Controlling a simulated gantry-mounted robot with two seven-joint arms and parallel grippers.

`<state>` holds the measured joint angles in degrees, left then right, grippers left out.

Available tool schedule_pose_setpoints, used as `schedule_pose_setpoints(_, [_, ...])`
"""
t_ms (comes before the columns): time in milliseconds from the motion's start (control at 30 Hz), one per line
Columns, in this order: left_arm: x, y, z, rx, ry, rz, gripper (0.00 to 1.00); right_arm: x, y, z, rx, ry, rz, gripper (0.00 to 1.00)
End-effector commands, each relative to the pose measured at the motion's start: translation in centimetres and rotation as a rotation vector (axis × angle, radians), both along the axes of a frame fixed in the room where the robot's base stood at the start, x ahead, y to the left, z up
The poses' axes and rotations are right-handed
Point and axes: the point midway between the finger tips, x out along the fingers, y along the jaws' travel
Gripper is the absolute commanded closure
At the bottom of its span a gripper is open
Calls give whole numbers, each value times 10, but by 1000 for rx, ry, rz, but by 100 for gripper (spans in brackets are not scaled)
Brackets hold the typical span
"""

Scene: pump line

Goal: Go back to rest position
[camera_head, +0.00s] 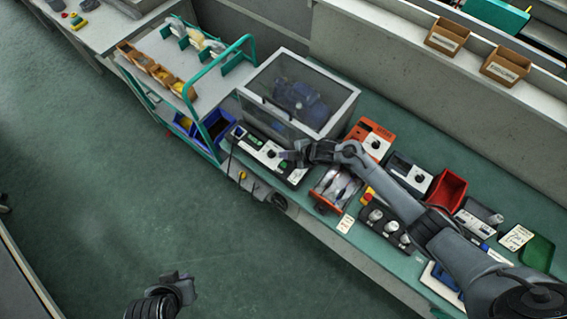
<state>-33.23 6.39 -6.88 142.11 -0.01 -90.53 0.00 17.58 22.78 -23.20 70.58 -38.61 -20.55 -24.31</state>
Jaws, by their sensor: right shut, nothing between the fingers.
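My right arm reaches in from the lower right across the workbench (380,262). My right gripper (288,155) is shut and empty, at the right part of a black-and-white control box (262,148); I cannot tell whether it touches the box. My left gripper (183,287) is at the bottom edge, over the green floor and away from the bench. It is small and dark, and I cannot tell whether its fingers are apart.
A clear-lidded case (335,92) with a blue pump (300,100) stands behind the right gripper. An orange device (370,138), a tray of clear parts (335,188) and a red bin (446,188) crowd the bench near the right arm. A teal-railed cart (205,85) stands left. The floor (110,180) is open.

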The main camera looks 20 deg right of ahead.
Motion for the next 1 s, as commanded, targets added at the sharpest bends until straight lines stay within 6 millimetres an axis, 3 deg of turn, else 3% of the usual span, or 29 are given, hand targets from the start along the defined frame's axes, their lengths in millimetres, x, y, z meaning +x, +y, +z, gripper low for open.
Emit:
schedule_pose_setpoints(267, [0,2,0,7,0,-4,100,-1,0,-1,0,2,0,100])
schedule_pose_setpoints(367, [0,2,3,11,0,-7,100,-10,0,-7,1,19,0,100])
schedule_pose_setpoints(467, [0,3,9,14,1,-8,100,-33,4,-22,7,60,2,100])
schedule_pose_setpoints(567, [0,3,20,14,1,-9,100,-76,15,-44,27,133,0,100])
schedule_pose_setpoints(633, [0,3,33,14,1,-9,100,-117,36,-47,69,173,3,100])
schedule_pose_setpoints(700, [0,3,46,13,1,-9,100,-151,59,-35,115,185,-15,100])
schedule_pose_setpoints(833, [0,3,69,11,0,-7,100,-197,79,11,143,215,-147,100])
schedule_pose_setpoints(1000, [0,2,92,8,-1,-5,100,-230,55,89,133,290,-454,100])
